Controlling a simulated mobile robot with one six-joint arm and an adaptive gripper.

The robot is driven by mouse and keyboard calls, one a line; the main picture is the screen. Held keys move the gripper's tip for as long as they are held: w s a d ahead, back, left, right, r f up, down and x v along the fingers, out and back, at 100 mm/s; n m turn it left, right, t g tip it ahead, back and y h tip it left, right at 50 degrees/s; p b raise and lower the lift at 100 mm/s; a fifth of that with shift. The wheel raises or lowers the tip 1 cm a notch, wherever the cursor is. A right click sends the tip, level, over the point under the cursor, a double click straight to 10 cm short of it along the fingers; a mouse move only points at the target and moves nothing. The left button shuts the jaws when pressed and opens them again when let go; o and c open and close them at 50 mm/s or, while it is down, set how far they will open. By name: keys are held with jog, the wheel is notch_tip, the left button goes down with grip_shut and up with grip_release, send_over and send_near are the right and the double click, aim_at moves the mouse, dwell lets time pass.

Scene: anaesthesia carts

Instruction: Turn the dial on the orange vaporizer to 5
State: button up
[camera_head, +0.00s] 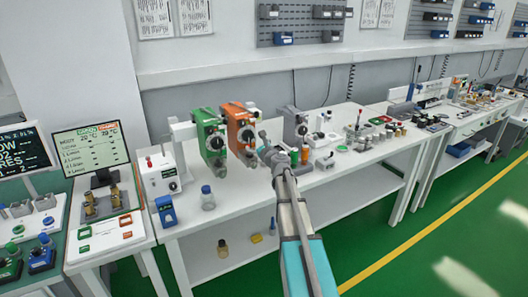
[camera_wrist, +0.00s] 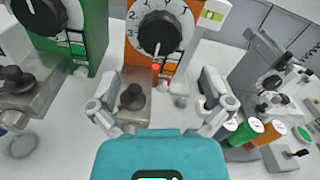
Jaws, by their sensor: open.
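The orange vaporizer (camera_head: 237,121) stands on the white bench, right of a green vaporizer (camera_head: 208,131). In the wrist view, the orange vaporizer (camera_wrist: 183,71) is straight ahead, and its black dial (camera_wrist: 159,33) shows at the top centre with numbers such as 2 and 3 around it. A white mark on the dial points down. My gripper (camera_wrist: 163,92) is open and empty, with its fingers spread apart below the dial and not touching it. In the head view, my gripper (camera_head: 266,143) is just right of the orange vaporizer; its fingertips are small there.
The green vaporizer's dial (camera_wrist: 40,14) is close at the left. A grey unit (camera_head: 295,125) stands to the right. A black knob (camera_wrist: 132,97) on a metal block sits below the orange vaporizer. Small coloured bottles (camera_wrist: 247,131) stand at lower right. A blue-capped bottle (camera_head: 207,198) is near the bench's front.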

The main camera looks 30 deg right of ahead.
jog(key=s, duration=0.6)
jog(key=shift+s, duration=0.25)
dwell(0.4)
jog(key=s+a+f+n+g+y, duration=0.2)
jog(key=s+a+f+n+g, duration=0.1)
jog(key=a+n, duration=0.4)
jog(key=s+a+f+n+g+y, duration=0.2)
jog(key=s+a+f+n+g, duration=0.15)
jog(key=a+n, duration=0.4)
jog(key=s+a+f+n+g+y, duration=0.25)
jog(key=a+f+n, duration=0.2)
jog(key=a, duration=0.45)
jog(key=s+a+f+n+g+h, duration=0.2)
jog(key=s+n, duration=0.4)
jog(key=s, duration=0.3)
jog(key=s+a+f+n+g+h, duration=0.1)
jog(key=s+f+n+g+h, duration=0.4)
jog(key=s+n+g, duration=0.2)
jog(key=s, duration=0.2)
jog(key=shift+s+a+p, duration=0.3)
jog(key=shift+a, duration=0.1)
